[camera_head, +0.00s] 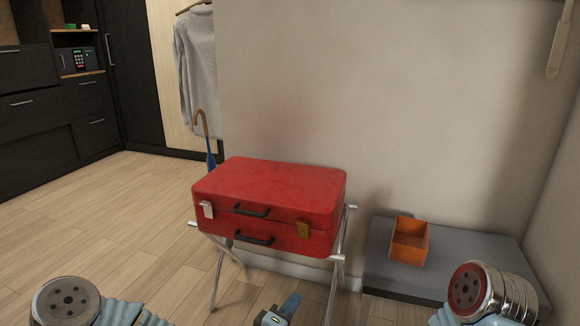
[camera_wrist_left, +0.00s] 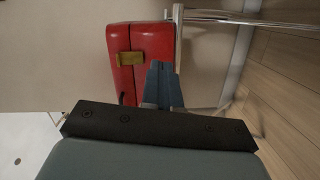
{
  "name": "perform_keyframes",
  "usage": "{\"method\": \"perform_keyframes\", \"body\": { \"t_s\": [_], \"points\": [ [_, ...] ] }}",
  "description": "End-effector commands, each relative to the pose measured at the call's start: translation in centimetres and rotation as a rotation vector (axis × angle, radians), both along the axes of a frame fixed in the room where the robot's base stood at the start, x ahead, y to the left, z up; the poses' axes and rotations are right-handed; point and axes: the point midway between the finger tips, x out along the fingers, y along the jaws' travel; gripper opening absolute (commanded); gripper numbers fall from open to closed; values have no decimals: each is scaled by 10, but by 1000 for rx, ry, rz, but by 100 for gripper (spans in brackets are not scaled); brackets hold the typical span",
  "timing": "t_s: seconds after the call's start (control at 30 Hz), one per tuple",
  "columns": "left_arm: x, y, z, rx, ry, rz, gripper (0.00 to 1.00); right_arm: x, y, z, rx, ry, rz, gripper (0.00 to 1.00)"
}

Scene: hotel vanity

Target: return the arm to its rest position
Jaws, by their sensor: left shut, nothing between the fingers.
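My left gripper (camera_head: 291,303) shows at the bottom middle of the head view, in front of and below the red suitcase (camera_head: 270,188). Its blue fingers are together with nothing between them, as the left wrist view also shows (camera_wrist_left: 163,84). In the wrist view the suitcase (camera_wrist_left: 153,40) lies beyond the fingers, with a brass latch (camera_wrist_left: 131,60) beside them; I cannot tell whether they touch it. Part of my right arm (camera_head: 490,292) shows at the lower right; its gripper is out of view.
The closed suitcase rests on a metal folding rack (camera_head: 219,275). An orange open box (camera_head: 409,241) sits on a low grey bench (camera_head: 470,252) to the right. A wall stands behind. A blue umbrella (camera_head: 209,150) hangs behind the suitcase. Open wood floor (camera_head: 110,225) lies to the left.

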Motion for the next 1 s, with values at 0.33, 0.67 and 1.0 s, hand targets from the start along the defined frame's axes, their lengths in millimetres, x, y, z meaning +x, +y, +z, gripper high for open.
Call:
{"method": "perform_keyframes", "body": {
  "t_s": [0.33, 0.67, 1.0],
  "points": [
    [-147, 55, -224, 712, 561, -515, 0, -1, 2, 7, 3, 1, 4, 43],
    [-218, 116, -261, 874, 808, -691, 0, -1, 3, 8, 4, 2, 5, 43],
    [-218, 116, -261, 874, 808, -691, 0, -1, 3, 8, 4, 2, 5, 43]
  ]
}}
